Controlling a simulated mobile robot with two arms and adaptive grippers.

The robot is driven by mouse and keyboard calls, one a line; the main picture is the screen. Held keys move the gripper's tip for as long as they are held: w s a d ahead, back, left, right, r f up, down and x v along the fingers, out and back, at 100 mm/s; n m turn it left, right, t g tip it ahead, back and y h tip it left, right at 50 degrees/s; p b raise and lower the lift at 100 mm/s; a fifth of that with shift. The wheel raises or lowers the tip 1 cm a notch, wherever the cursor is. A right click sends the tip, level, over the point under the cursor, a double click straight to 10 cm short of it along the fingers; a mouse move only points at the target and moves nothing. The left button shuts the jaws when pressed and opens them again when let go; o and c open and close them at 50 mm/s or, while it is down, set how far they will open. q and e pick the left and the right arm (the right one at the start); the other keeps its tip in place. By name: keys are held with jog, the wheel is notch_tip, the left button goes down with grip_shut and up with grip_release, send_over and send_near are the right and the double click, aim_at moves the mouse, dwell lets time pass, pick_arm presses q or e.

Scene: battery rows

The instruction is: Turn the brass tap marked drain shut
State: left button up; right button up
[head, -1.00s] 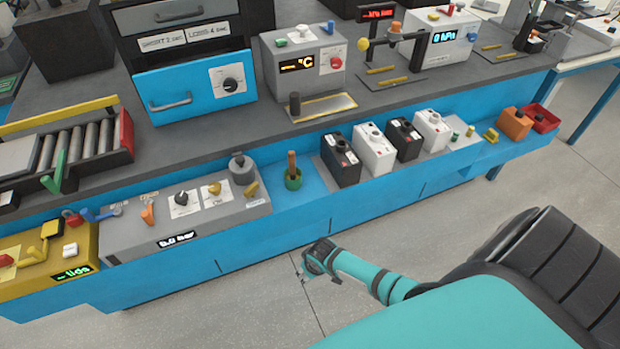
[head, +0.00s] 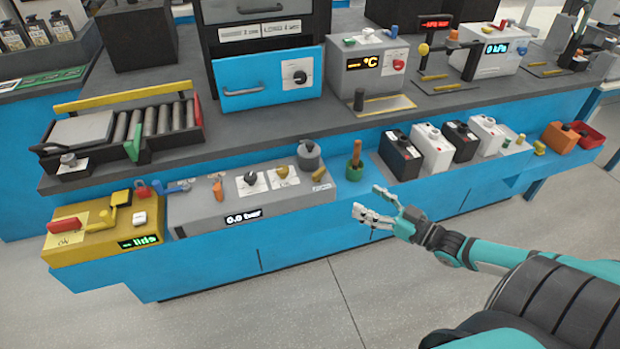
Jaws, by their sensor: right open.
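A grey panel box (head: 215,212) with a "0.0 bar" display sits on the lower blue shelf. A small brass-coloured tap handle (head: 320,173) lies slanted at the panel's right end, above a small label too small to read for certain. A second brass-yellow knob (head: 282,170) sits on a white plate left of it. My right gripper (head: 366,200) is open and empty, in front of the shelf, to the right of and a little lower than the panel's right end, apart from it. My left gripper is not in view.
A green pot with a wooden-handled tool (head: 354,168) stands right of the panel, behind my right gripper. Black and white batteries (head: 400,155) stand farther right. A grey round cap (head: 308,154) is behind the brass handle. A yellow box (head: 90,245) is at the left.

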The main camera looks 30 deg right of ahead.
send_near(321, 173)
jog(key=b+x, duration=0.1)
jog(key=x, duration=0.8)
jog(key=shift+w, duration=0.25)
jog(key=shift+w+a, duration=0.3)
jog(key=shift+w, duration=0.3)
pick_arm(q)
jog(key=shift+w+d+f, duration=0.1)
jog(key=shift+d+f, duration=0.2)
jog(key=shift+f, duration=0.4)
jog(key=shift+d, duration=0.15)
pick_arm(e)
jog(key=shift+c, duration=0.4)
